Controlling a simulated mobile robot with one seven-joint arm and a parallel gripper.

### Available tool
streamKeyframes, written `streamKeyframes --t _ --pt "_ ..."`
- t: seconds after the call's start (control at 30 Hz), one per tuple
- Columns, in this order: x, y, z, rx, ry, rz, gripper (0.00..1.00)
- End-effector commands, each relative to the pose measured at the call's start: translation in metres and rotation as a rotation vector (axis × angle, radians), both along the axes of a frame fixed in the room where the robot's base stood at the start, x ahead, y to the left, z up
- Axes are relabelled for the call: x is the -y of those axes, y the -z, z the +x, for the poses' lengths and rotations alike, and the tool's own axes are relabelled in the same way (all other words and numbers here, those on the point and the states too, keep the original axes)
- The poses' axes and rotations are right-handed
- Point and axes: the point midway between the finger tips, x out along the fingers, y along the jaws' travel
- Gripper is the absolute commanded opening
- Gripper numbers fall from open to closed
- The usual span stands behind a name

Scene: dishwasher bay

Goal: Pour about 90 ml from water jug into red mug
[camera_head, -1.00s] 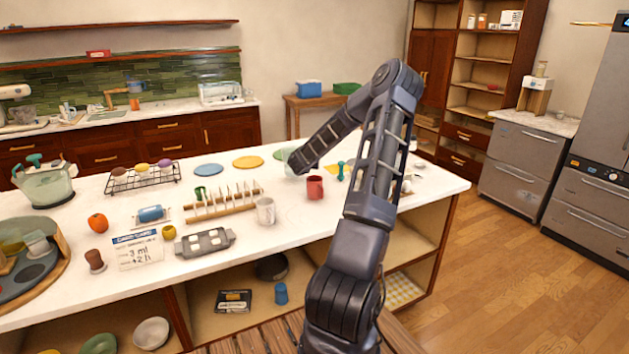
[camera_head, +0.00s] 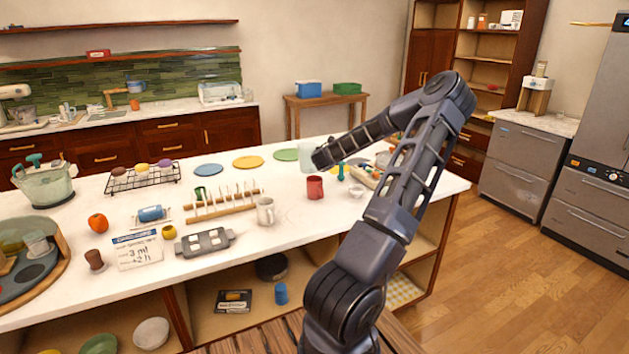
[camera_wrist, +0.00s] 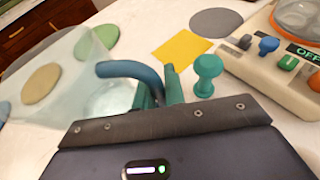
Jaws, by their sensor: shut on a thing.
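The water jug is translucent and pale, and shows in the head view (camera_head: 306,154) behind the red mug. In the wrist view the jug (camera_wrist: 75,75) fills the left side, with its blue handle running to my gripper. My gripper (camera_wrist: 160,88) is shut on that handle; in the head view my gripper (camera_head: 321,158) is at the jug's right side. I cannot tell whether the jug's base touches the counter. The red mug (camera_head: 315,188) stands upright on the counter, nearer than the jug and apart from it; its inside is not clear.
A teal peg-like thing (camera_wrist: 207,75) and a switch box (camera_wrist: 270,60) are right of my gripper. A white mug (camera_head: 265,211) and a wooden rack (camera_head: 222,206) stand left of the red mug. Coloured discs, one yellow (camera_head: 248,162), lie along the back of the counter.

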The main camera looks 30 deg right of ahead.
Motion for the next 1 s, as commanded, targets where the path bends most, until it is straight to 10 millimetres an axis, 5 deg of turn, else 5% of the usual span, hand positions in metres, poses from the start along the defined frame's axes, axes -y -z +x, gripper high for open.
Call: streamKeyframes --t 1.0 --pt "0.076 -0.004 -0.126 0.001 -0.120 0.004 0.00"
